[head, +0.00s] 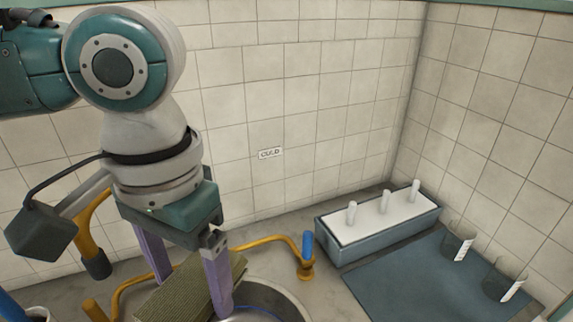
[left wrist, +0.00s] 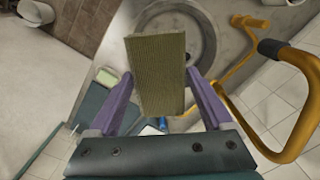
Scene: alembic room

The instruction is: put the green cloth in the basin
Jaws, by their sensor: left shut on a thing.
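The green cloth (head: 182,290) is an olive-green, ribbed, folded slab. My left gripper (head: 193,294) has its purple fingers shut on it, one on each side. In the left wrist view the cloth (left wrist: 157,100) stands out between the fingers (left wrist: 160,78). The basin (head: 287,293) is round and metallic, at the bottom of the head view, partly hidden by the cloth and a finger. The basin (left wrist: 208,50) also shows behind the cloth in the left wrist view. The cloth overlaps the basin's edge in both views; its height above it is unclear. My right gripper is not in view.
A yellow pipe with a blue-handled tap (head: 307,252) stands behind the basin. A blue-grey box (head: 375,240) with white pegs and a blue mat (head: 420,285) lie to the right. Two glass beakers (head: 459,243) stand on the far right. Tiled walls close off the back and right.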

